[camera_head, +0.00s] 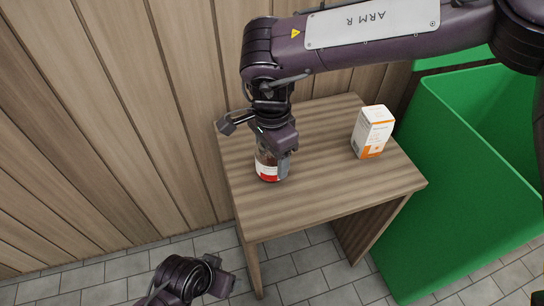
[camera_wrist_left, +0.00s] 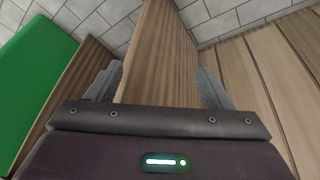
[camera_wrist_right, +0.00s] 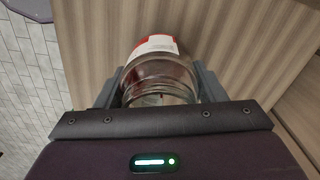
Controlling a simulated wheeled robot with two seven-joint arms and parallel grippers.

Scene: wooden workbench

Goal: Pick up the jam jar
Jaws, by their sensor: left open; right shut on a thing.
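The jam jar (camera_head: 268,168) stands on the wooden workbench (camera_head: 320,185), near its left side. It is clear glass with a red and white label. My right gripper (camera_head: 272,158) reaches down over it and is shut on it. In the right wrist view the jar (camera_wrist_right: 160,70) sits between the two fingers of the right gripper (camera_wrist_right: 160,88), with glass and part of the label showing. My left gripper is open and empty. In the left wrist view its fingers (camera_wrist_left: 158,88) are apart, with a wooden panel of the bench behind them. In the head view only part of my left arm shows.
A white and orange box (camera_head: 372,132) stands on the bench at the right. A large green bin (camera_head: 450,180) is right of the bench. A wooden plank wall (camera_head: 120,110) is at the left and back. The bench top between jar and box is clear.

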